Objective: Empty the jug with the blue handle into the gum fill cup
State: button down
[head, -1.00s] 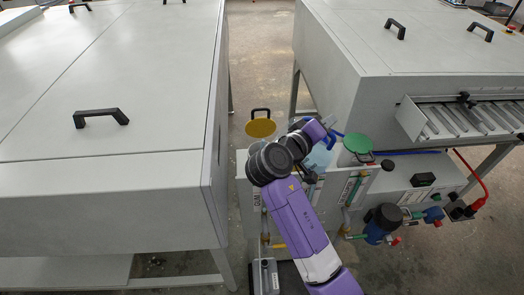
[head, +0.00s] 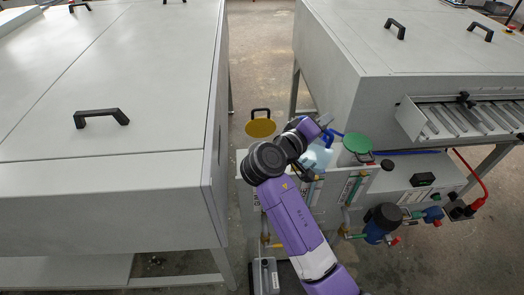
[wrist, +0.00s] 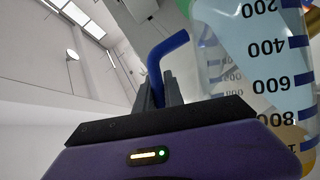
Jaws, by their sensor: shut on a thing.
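The jug with the blue handle (head: 317,158) is a clear, pale vessel beside my gripper, partly hidden by my arm in the head view. In the wrist view the jug (wrist: 255,50) fills the right side, slanting, with dark blue scale marks and numbers. My gripper (wrist: 157,88) is shut on its blue handle (wrist: 172,55). In the head view my gripper (head: 326,130) is above the grey unit, between a yellow lid (head: 260,128) and a green lid (head: 357,143). The gum fill cup cannot be made out; my arm covers the area near the yellow lid.
A large grey cabinet (head: 110,150) stands on the left and another grey machine (head: 420,45) at back right. Blue-bodied pump fittings (head: 380,225) and a red hose (head: 478,185) lie on the right. Bare floor (head: 262,60) shows between the cabinets.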

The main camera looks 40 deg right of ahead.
jog(key=shift+w+a+r+n+h, duration=0.3)
jog(key=shift+w+a+n, duration=0.1)
jog(key=shift+w+n, duration=0.25)
dwell(0.7)
